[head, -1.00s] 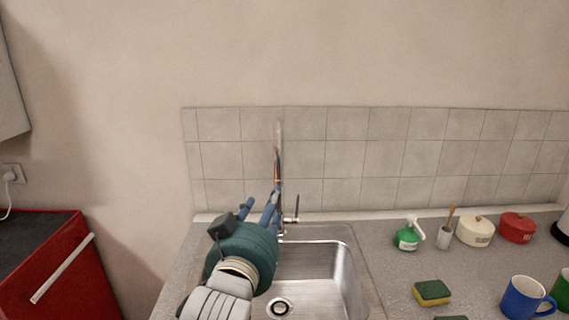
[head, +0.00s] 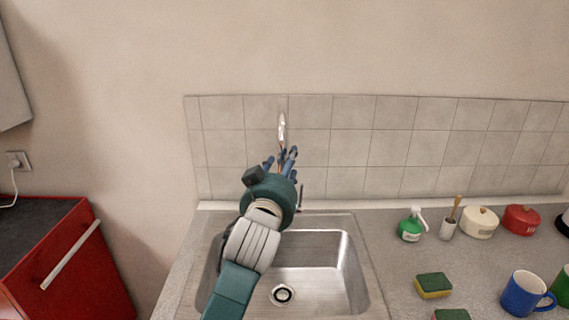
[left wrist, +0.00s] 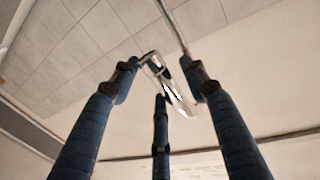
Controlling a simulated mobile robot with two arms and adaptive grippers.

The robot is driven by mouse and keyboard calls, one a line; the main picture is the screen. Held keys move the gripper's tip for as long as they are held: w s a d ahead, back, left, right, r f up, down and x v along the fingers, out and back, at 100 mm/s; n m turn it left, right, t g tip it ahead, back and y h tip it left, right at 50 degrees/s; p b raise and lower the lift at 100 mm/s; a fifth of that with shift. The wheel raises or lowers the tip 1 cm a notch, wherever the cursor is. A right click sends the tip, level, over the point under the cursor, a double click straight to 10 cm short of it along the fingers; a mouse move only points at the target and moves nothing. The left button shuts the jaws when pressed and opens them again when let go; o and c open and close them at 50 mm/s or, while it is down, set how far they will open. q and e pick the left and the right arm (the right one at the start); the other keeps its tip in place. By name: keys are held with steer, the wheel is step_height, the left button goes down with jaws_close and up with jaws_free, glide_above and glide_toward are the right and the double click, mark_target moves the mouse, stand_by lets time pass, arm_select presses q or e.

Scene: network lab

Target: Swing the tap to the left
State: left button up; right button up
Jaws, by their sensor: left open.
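The chrome tap (head: 282,128) rises at the back of the steel sink (head: 345,262); its upper curve shows above my left gripper in the head view. Its lever (head: 301,192) shows just right of the gripper. My left gripper (head: 281,157) is open, its blue fingers in front of the tap. In the left wrist view the tap's spout (left wrist: 168,85) lies between the spread fingers of the left gripper (left wrist: 165,75). I cannot tell whether any finger touches it. The gripper hides the tap's lower part. My right gripper is not in view.
A green soap bottle (head: 411,225), a brush holder (head: 447,229), a cream pot (head: 480,222) and a red pot (head: 521,220) stand right of the sink. A sponge (head: 433,286) and a blue mug (head: 526,295) are nearer. A red cabinet (head: 75,265) is at left.

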arm_select(q)
steer(key=shift+w+f, duration=0.1)
jaws_close()
steer(key=shift+a+m+h+p, duration=0.5)
steer(key=shift+a+h+p, duration=0.1)
steer(key=shift+a+p, duration=0.2)
steer(key=w+a+m+h, duration=0.1)
steer(key=w+a, duration=0.2)
steer(key=a, duration=0.4)
steer(key=w+a+m+g+h, duration=0.1)
steer(key=w+a+h, duration=0.1)
steer(key=a, duration=0.5)
steer(key=shift+w, duration=0.5)
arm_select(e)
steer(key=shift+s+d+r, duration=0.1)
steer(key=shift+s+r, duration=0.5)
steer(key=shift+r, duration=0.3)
